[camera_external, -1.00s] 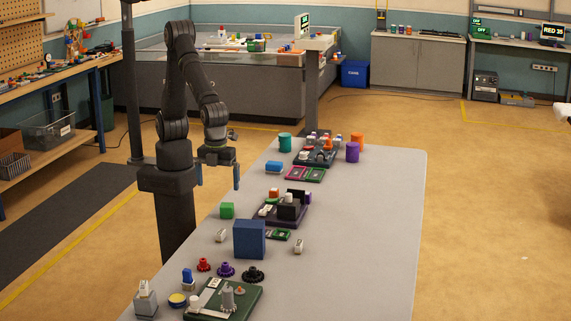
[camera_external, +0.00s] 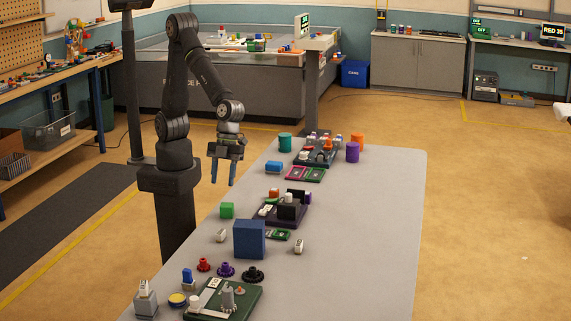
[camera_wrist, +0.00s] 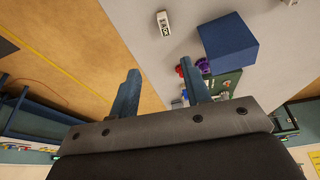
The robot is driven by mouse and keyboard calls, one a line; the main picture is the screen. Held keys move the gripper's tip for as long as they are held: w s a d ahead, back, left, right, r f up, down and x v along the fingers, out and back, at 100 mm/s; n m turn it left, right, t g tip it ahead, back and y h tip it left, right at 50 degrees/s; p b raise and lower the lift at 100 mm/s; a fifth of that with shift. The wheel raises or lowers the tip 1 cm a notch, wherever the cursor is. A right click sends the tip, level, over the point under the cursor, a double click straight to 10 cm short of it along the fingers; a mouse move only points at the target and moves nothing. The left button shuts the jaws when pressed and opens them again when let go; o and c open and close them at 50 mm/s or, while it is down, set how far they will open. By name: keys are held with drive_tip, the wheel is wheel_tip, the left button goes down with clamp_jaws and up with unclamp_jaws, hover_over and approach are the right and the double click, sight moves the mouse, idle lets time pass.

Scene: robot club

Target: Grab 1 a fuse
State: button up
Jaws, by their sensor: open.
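One small white block, which looks like a fuse (camera_external: 221,235), lies on the grey table near its left edge, left of the blue box. It also shows in the wrist view as a white block with dark lettering (camera_wrist: 163,22), at the top and ahead of the fingertips. A second similar white block (camera_external: 299,246) lies on the table right of the blue box. My gripper (camera_external: 222,180) is open and empty, pointing down off the table's left edge, above and behind the first block. In the wrist view, the two fingers of my gripper (camera_wrist: 161,75) are spread apart with nothing between them.
A blue box (camera_external: 249,239) stands beside the first block. Red (camera_external: 204,265), purple (camera_external: 226,269) and black (camera_external: 252,274) gear-like parts lie in front. The table's right side (camera_external: 375,230) is clear.

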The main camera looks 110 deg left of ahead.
drive_tip(key=a, duration=0.1)
hover_over(221, 231)
drive_tip(key=a, duration=0.2)
drive_tip(key=shift+h, duration=0.3)
drive_tip(key=f, duration=1.1)
drive_tip(key=shift+s+f, duration=0.2)
drive_tip(key=shift+f, duration=0.05)
drive_tip(key=shift+w+x, duration=0.15)
drive_tip(key=shift+x, duration=1.15)
drive_tip(key=shift+w+x, duration=0.15)
drive_tip(key=shift+x, duration=1.1)
clamp_jaws()
